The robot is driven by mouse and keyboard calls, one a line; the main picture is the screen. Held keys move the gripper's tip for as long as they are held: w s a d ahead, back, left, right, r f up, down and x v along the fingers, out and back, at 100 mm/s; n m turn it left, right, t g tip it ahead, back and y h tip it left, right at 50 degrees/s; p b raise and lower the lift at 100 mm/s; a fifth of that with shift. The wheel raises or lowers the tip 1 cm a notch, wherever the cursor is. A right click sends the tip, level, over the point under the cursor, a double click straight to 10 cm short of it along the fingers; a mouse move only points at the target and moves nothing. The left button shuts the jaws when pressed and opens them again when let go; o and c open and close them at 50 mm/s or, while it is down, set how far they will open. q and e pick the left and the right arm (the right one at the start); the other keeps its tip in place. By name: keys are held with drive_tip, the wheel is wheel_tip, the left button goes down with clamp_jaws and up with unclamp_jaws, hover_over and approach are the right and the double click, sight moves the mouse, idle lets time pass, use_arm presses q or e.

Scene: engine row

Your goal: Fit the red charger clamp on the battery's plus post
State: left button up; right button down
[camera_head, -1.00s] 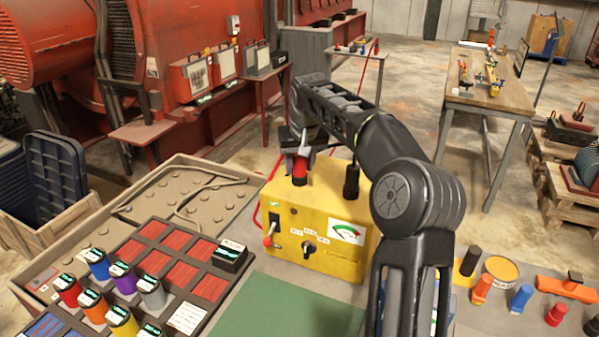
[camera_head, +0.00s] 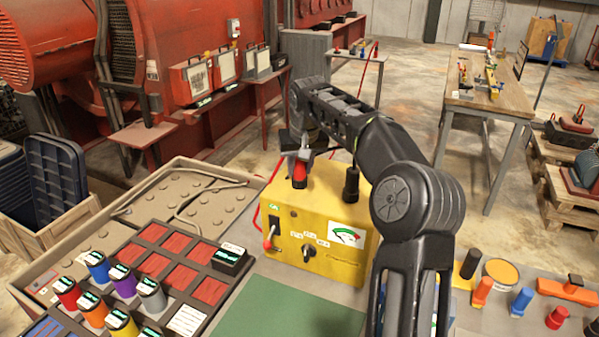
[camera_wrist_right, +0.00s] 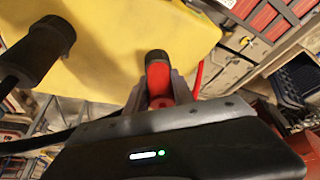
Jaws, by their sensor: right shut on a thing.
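The red charger clamp (camera_head: 299,171) stands upright at the top left of the yellow charger (camera_head: 345,268). My right gripper (camera_head: 299,158) is shut on its upper part from above. In the right wrist view the red clamp (camera_wrist_right: 158,78), with a dark end, sits between the two grey fingers of the right gripper (camera_wrist_right: 160,92). A black clamp (camera_head: 351,185) stands to its right on the charger; it also shows in the wrist view (camera_wrist_right: 38,55). I cannot make out the battery's plus post. My left gripper is not in view.
A dark tray (camera_head: 150,257) with coloured cylinders lies left of the charger. A green mat (camera_head: 280,312) lies in front. Coloured pegs, including a blue one (camera_head: 521,300), stand at the right. A wooden bench (camera_head: 512,98) stands behind, with open floor before it.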

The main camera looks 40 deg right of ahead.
drive_tip(key=shift+r, duration=0.5)
wheel_tip(320, 180, up, 9)
drive_tip(key=shift+r+p, duration=0.1)
drive_tip(key=shift+p, duration=0.75)
drive_tip(key=w+a+f+n+b, duration=0.1)
drive_tip(key=a+f+n, duration=0.1)
drive_tip(key=a+f, duration=0.55)
drive_tip(key=a+f+n+b, duration=0.1)
drive_tip(key=a+f, duration=0.3)
drive_tip(key=a, duration=0.6)
drive_tip(key=s+a+f+n+y, duration=0.1)
drive_tip(key=s+a+f, duration=0.2)
drive_tip(key=a+f, duration=0.2)
drive_tip(key=s+a+f+n+y+b, duration=0.1)
drive_tip(key=s+a+f, duration=0.3)
drive_tip(key=a, duration=0.3)
drive_tip(key=shift+s+a+f+t, duration=0.2)
drive_tip(key=shift+a+f+t, duration=0.1)
drive_tip(key=shift+f, duration=0.3)
drive_tip(key=shift+a, duration=0.1)
